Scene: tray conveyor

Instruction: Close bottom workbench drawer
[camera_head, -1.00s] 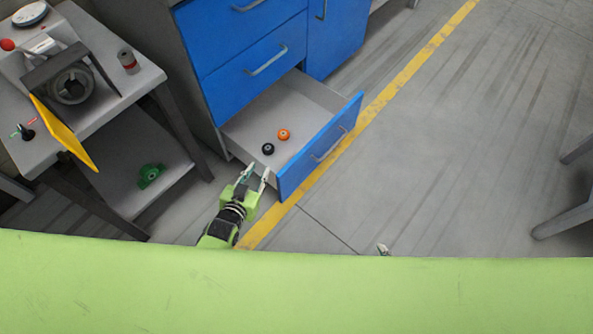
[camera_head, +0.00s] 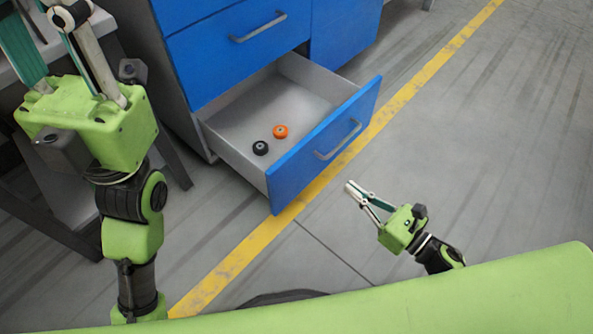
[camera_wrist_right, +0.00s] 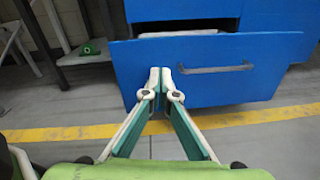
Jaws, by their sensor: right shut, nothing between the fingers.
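The bottom drawer (camera_head: 322,150) of the blue workbench (camera_head: 235,50) is pulled out, showing its grey inside. An orange round part (camera_head: 280,131) and a black one (camera_head: 261,148) lie in it. My right gripper (camera_head: 348,187) is shut and empty in front of the drawer's face, right of its near corner in the head view. In the right wrist view its fingertips (camera_wrist_right: 165,72) overlap the blue drawer front (camera_wrist_right: 225,88), left of the handle (camera_wrist_right: 215,69); contact cannot be told. My left gripper (camera_head: 45,22) is raised at the upper left, open, fingers apart.
A yellow floor line (camera_head: 235,263) runs along the floor by the drawer front. The floor (camera_head: 480,160) to the right is clear. A grey table (camera_head: 84,232) stands at the left, partly hidden by my left arm. A green part (camera_wrist_right: 88,48) lies on its lower shelf.

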